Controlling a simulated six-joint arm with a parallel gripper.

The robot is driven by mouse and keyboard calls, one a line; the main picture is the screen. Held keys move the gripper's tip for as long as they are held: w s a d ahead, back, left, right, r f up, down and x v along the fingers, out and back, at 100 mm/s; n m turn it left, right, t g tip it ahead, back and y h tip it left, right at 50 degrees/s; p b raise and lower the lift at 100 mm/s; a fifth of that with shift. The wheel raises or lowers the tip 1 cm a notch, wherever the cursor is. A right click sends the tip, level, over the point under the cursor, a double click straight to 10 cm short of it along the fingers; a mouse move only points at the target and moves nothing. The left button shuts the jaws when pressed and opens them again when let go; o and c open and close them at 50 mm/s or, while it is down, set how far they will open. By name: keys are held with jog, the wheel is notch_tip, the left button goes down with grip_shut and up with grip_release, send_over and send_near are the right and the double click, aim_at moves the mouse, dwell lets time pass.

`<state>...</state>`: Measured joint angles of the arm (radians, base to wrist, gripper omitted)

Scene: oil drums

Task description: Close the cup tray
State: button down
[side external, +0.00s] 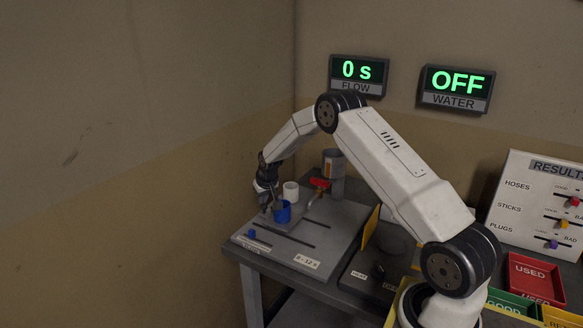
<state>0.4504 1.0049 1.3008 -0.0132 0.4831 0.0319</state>
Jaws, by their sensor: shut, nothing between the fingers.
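The cup tray (277,227) looks like a flat grey plate set on the grey bench top, close to dark slots. A blue cup (284,213) stands upright on or at the tray. A small blue knob (251,233) is in front of it, near the bench's front left edge. My gripper (266,208) points down just left of the blue cup. It is shut and empty. Its tips are small and dark here, and I cannot tell whether they touch the cup or tray.
A white cup (291,191) stands behind the blue cup. A tap with a red handle (319,184) and a grey container (334,163) stand to the right. The wall displays read "0 s" (358,74) and "OFF" (457,85). Red bin (535,277) and results board (540,205) are far right.

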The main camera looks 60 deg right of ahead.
aim_at(288, 204)
jog(key=shift+s, duration=4.65)
jog(key=shift+f, duration=0.1)
jog(key=shift+w+d+r, duration=0.15)
jog(key=shift+w+d, duration=0.15)
jog(key=shift+w, duration=0.3)
jog(key=shift+w+d+r, duration=0.1)
jog(key=shift+w+d, duration=0.15)
jog(key=shift+w, duration=0.3)
jog(key=shift+w+d+r, duration=0.15)
jog(key=shift+w+d, duration=0.15)
jog(key=shift+w, duration=0.3)
jog(key=shift+r, duration=0.3)
jog(key=shift+v, duration=4.75)
